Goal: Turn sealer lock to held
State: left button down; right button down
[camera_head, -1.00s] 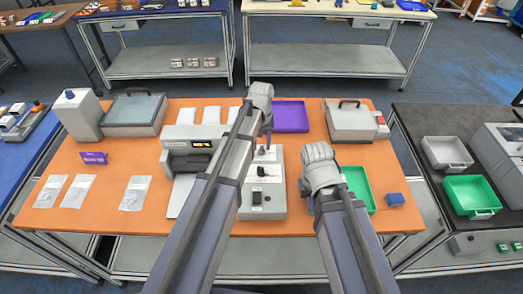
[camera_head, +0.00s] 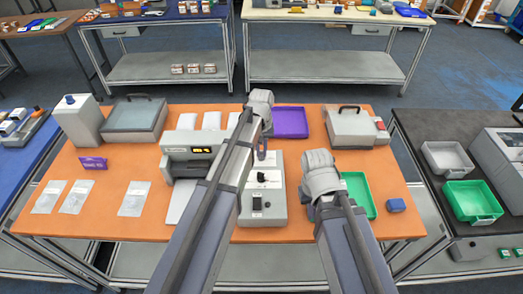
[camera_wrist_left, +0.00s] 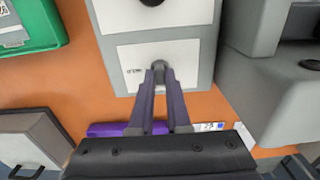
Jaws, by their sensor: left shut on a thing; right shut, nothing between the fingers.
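A grey control box (camera_head: 278,208) with white plates, a black knob (camera_head: 262,177) and a black switch (camera_head: 257,199) stands right of the sealer-like machine (camera_head: 181,149). My left gripper (camera_head: 262,154) reaches down over the far end of the box. In the left wrist view its two fingers (camera_wrist_left: 160,75) are shut on a small grey knob (camera_wrist_left: 160,66) on a white plate (camera_wrist_left: 185,60) with a small printed label. The fingers hide most of that knob, so its setting cannot be read. My right gripper (camera_head: 320,207) is shut and empty, near the green tray; its fingertips are mostly hidden.
A purple tray (camera_head: 290,122) lies behind the box. A green tray (camera_head: 358,190) and a blue block (camera_head: 396,205) are to the right. Several clear bags (camera_head: 76,198) lie at the left, beside a purple sign (camera_head: 93,163).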

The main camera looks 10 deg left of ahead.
pick_arm(q)
jog(key=shift+m, duration=0.4)
jog(key=m, duration=1.2)
jog(key=shift+m, duration=0.4)
jog(key=m, duration=0.4)
jog(key=shift+m, duration=0.3)
jog(key=c, duration=0.9)
grip_release()
